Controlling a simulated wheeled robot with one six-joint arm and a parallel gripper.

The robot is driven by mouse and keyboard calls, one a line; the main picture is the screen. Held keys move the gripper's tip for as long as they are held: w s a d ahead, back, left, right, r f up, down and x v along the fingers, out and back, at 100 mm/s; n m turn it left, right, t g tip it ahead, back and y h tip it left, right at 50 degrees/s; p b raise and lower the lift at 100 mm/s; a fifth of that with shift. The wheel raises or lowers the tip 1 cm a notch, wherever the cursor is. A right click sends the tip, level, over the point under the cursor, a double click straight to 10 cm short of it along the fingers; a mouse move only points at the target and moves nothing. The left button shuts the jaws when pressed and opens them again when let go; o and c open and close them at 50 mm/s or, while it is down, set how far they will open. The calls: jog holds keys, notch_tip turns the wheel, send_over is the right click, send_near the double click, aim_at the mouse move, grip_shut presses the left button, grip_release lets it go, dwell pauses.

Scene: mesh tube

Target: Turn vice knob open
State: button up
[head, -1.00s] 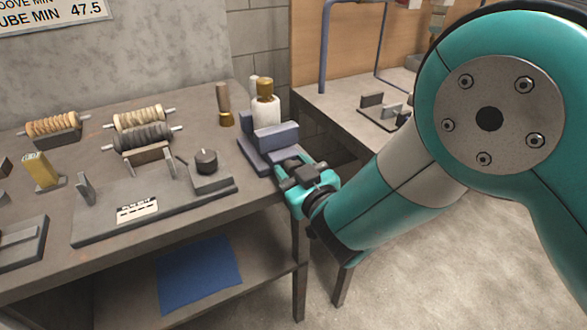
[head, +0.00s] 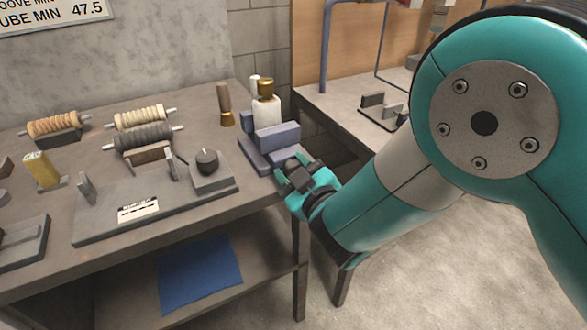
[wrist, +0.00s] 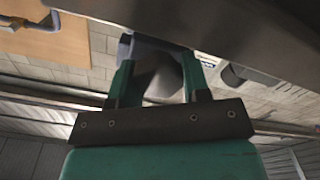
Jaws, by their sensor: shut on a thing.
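The blue-grey vice (head: 277,138) stands at the right front corner of the workbench, with two upright jaws and a gap between them. My gripper (head: 290,172) is at the front side of the vice, just past the bench edge. In the wrist view my gripper (wrist: 158,82) has its two green fingers on either side of a grey rounded knob (wrist: 160,70) and is shut on it. In the head view my gripper hides the knob. How far the knob has turned cannot be told.
A white bottle with a gold cap (head: 266,108) and a wooden-handled tool (head: 225,105) stand behind the vice. A base plate with a dark dial (head: 207,160) lies to its left. A second table (head: 345,112) stands to the right, beyond a gap.

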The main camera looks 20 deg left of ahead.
jog(key=o, duration=0.9)
jog(key=shift+o, duration=0.2)
jog(key=m, duration=0.6)
jog(key=b+v, duration=1.7)
jog(key=b, duration=0.4)
jog(key=w+d+r+m+g+h+p, duration=0.2)
jog(key=w+d+m+h+p, duration=0.15)
jog(key=d+h+p, duration=0.35)
jog(key=s+d+r+g+h+p, duration=0.1)
jog(key=s+d+r+g+p, duration=0.2)
jog(key=s+d+g+p, duration=0.2)
jog(key=shift+s+d+p, duration=0.35)
jog(key=shift+d+p, duration=0.85)
